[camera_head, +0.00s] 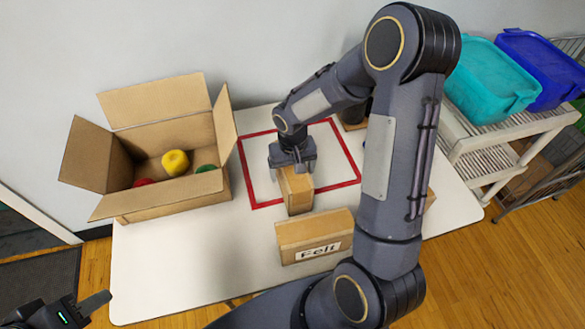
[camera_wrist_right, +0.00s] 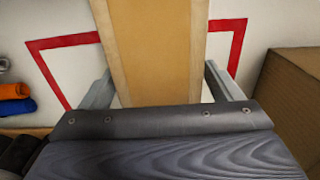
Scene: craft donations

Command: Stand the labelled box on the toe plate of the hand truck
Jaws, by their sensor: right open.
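A cardboard box with a white "Felt" label (camera_head: 318,237) lies near the front middle of the white table. Another cardboard box (camera_head: 298,194) stands behind it, at the front of the red tape outline. My right gripper (camera_head: 293,170) is over this second box. In the right wrist view, my right gripper (camera_wrist_right: 163,92) is open, its fingers on both sides of the box (camera_wrist_right: 158,45), with gaps showing. Any label on it is hidden. My left gripper (camera_head: 88,308) is at the lower left corner, away from the table things. I cannot make out the hand truck or its toe plate.
An open carton (camera_head: 165,205) with yarn balls, including a yellow one (camera_head: 175,162), stands at the table's left. Teal (camera_head: 490,75) and blue (camera_head: 545,65) bins sit on a cart at the right. My right arm hides part of the table. The table's front left is clear.

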